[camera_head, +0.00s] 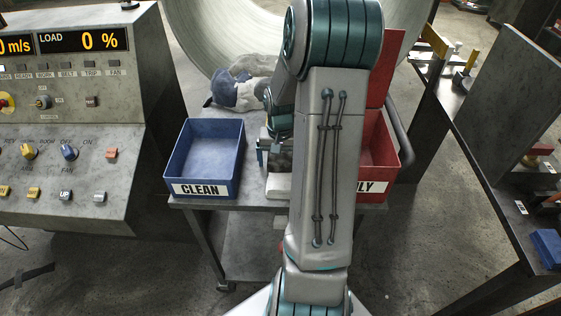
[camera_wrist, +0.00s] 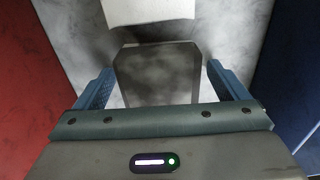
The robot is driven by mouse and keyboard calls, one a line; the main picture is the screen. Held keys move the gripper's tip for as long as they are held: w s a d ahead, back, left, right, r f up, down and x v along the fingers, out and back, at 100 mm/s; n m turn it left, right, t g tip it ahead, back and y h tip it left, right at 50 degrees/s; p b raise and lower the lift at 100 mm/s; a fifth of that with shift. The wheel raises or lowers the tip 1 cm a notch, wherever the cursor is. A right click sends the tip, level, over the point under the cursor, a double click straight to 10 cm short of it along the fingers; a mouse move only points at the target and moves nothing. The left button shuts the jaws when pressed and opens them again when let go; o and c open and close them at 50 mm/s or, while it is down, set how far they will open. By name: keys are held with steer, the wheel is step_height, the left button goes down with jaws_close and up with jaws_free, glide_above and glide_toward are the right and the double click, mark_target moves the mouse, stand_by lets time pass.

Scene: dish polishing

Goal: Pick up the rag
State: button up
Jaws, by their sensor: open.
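My gripper (camera_head: 275,160) points down between the blue and red bins. In the wrist view my gripper (camera_wrist: 158,72) has its two blue fingers wide apart. A dark grey, flat-faced piece (camera_wrist: 155,75) shows between them; whether they touch it I cannot tell. A pale, flat, cloth-like piece (camera_wrist: 148,10) lies just beyond it and also shows in the head view (camera_head: 278,187) near the cart's front edge. A crumpled grey-white and blue cloth bundle (camera_head: 238,90) lies at the cart's back left, apart from my gripper. I cannot tell for sure which is the rag.
The blue bin marked CLEAN (camera_head: 205,188) stands left of my gripper, and the red bin (camera_head: 382,150) right, partly hidden by my arm. Both sit on the grey cart (camera_head: 258,205). A control console (camera_head: 75,140) is at left, a dark workbench (camera_head: 490,170) at right.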

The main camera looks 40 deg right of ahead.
steer(key=c, duration=1.1)
steer(key=shift+o, duration=0.2)
